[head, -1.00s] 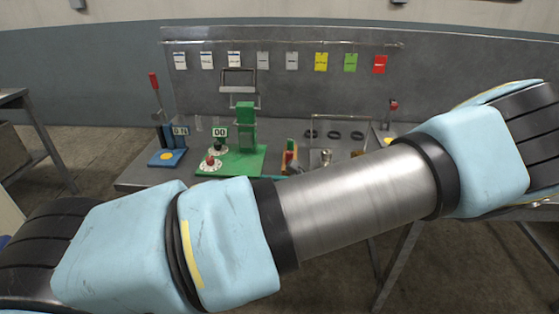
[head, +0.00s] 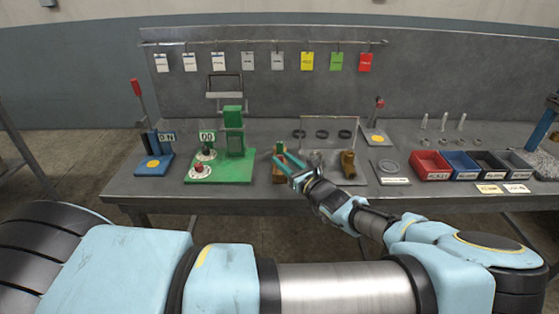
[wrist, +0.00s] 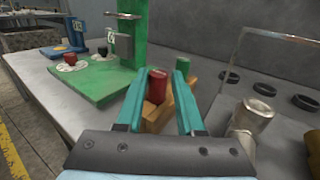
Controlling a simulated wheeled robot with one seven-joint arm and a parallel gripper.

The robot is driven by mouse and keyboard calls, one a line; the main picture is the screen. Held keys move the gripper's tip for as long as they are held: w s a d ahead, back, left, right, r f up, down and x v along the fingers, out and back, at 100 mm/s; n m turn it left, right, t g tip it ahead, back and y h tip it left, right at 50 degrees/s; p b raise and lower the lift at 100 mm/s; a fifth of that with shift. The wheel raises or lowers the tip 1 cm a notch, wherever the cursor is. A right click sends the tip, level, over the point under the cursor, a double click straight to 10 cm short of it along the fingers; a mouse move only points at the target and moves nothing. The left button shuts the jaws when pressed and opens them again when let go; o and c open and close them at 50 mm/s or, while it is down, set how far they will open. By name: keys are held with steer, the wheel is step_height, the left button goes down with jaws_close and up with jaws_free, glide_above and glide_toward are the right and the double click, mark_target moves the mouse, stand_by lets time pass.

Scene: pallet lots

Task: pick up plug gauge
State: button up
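The plug gauge seems to be the piece with a red cylindrical end (wrist: 157,86) in the wrist view, lying at a tan wooden holder (wrist: 158,121). In the head view the holder (head: 277,176) stands on the bench right of the green stand, with a small green part showing above it. My gripper (head: 286,161) has teal fingers and reaches to the holder from the right. In the wrist view my gripper (wrist: 160,72) is open, with a finger on either side of the red end. I cannot tell whether either finger touches it.
A green stand (head: 234,134) is left of the holder. Dark rings (head: 322,134) lie behind. A red bin (head: 430,166) and other bins are farther right. A blue press (head: 154,160) is far left.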

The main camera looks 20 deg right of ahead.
mark_target(282, 160)
steer(key=w+p, duration=0.1)
steer(key=w, duration=0.1)
steer(key=w+p, duration=0.1)
steer(key=shift+w+a, duration=0.35)
steer(key=shift+a, duration=0.05)
steer(key=shift+w+f+p, duration=0.2)
steer(key=shift+w+p, duration=0.1)
steer(key=shift+w, duration=0.35)
steer(key=shift+c, duration=0.2)
jaws_close()
